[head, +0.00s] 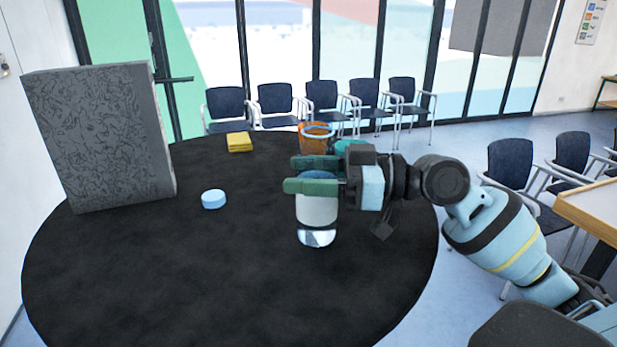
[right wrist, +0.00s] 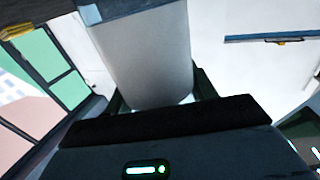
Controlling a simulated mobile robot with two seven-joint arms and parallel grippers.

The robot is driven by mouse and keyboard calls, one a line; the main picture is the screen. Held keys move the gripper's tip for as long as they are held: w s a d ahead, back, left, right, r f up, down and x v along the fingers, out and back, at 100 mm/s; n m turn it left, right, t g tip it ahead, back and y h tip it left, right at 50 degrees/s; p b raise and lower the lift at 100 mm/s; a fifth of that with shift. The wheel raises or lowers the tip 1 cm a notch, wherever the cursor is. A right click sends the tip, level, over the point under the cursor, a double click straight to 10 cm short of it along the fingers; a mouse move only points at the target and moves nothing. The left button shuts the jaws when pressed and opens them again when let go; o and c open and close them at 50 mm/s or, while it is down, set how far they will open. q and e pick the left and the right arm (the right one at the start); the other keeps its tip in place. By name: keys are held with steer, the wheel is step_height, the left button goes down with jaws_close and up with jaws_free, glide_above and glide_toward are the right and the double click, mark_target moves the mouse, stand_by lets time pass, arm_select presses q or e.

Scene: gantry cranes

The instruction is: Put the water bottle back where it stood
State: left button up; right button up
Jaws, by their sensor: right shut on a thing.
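The water bottle (head: 316,209) is a pale grey-white cylinder with a blue upper part and a shiny base. My right gripper (head: 308,175), with green fingers, is shut around its upper part. The bottle looks upright over the right half of the round black table (head: 150,275). I cannot tell whether its base touches the table. In the right wrist view the bottle (right wrist: 150,55) shows as a wide grey cylinder between the fingers. My left gripper is not in view.
A light blue disc-like object (head: 213,199) lies left of the bottle. A teal object (head: 350,145) is partly hidden behind my gripper. A large grey box (head: 100,140) stands left. The table front is clear.

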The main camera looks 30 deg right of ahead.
steer(key=shift+f, duration=0.4)
steer(key=shift+f, duration=0.15)
steer(key=o, duration=1.1)
steer(key=shift+d, duration=0.1)
